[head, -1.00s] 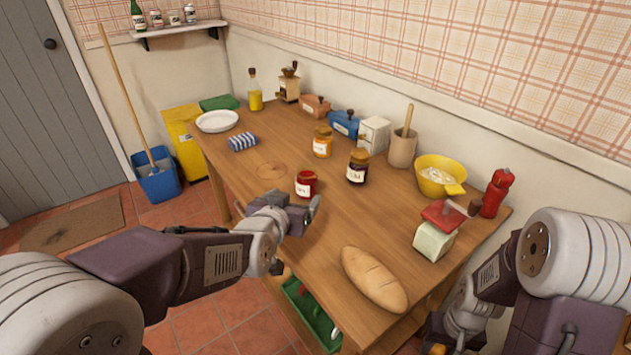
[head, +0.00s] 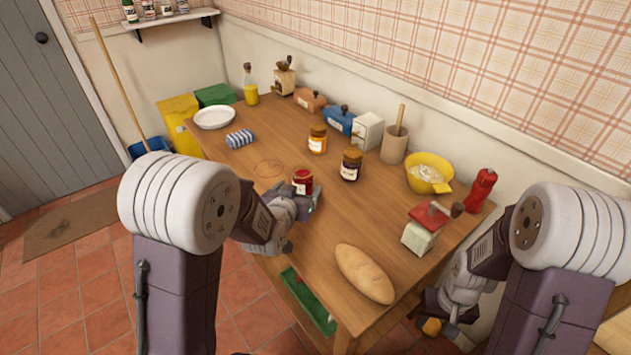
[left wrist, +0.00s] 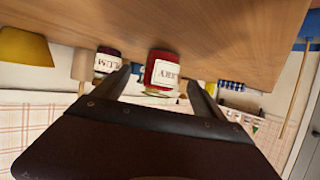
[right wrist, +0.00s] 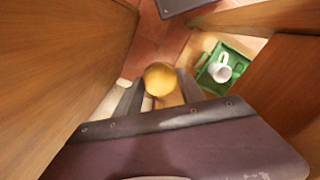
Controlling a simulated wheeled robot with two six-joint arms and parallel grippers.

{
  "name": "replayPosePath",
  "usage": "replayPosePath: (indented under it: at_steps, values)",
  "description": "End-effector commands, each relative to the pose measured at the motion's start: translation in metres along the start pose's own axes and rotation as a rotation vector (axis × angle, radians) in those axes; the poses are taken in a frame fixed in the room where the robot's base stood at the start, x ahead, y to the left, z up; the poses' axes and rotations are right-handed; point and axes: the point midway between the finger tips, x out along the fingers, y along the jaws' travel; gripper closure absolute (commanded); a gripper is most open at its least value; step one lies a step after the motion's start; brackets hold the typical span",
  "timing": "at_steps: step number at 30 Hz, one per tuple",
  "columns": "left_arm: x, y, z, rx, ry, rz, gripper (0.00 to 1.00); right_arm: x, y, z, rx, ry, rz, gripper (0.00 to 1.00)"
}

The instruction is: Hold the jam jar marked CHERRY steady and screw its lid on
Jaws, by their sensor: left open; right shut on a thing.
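The cherry jar (head: 303,182) stands upright on the table, red, without a lid. In the left wrist view the jar (left wrist: 161,70) appears upside down, its label partly readable as "RRY". My left gripper (head: 301,202) is open at the near side of the jar; in its wrist view the fingers (left wrist: 160,78) flank the jar, and I cannot tell whether they touch it. My right gripper (right wrist: 160,92) is shut on a round golden lid (right wrist: 160,77), low beside the table's right end. The lid also shows in the head view (head: 431,326).
A dark plum jar (head: 351,166) and an orange jar (head: 317,140), both lidded, stand just behind. A bread loaf (head: 364,273) and a red-topped box (head: 419,236) lie nearer on the right. A yellow bowl (head: 428,174) stands at the back right.

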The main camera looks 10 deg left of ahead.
Motion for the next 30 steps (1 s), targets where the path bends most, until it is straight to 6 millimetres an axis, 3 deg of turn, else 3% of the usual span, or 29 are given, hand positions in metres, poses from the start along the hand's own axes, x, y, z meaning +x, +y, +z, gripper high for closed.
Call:
replayPosePath:
  at_steps: [12, 23, 30]
  values:
    - [0.050, -0.001, -0.004, 0.000, -0.001, -0.001, 0.19, 0.007, 0.000, 0.000, 0.000, 0.000, 0.000, 0.91]
    - [0.052, -0.001, -0.005, 0.000, -0.001, 0.000, 0.19, 0.007, 0.000, 0.000, 0.000, 0.000, 0.000, 0.91]
    - [0.052, -0.001, -0.005, 0.000, -0.001, 0.000, 0.83, 0.007, 0.000, 0.000, 0.000, 0.000, 0.000, 0.91]
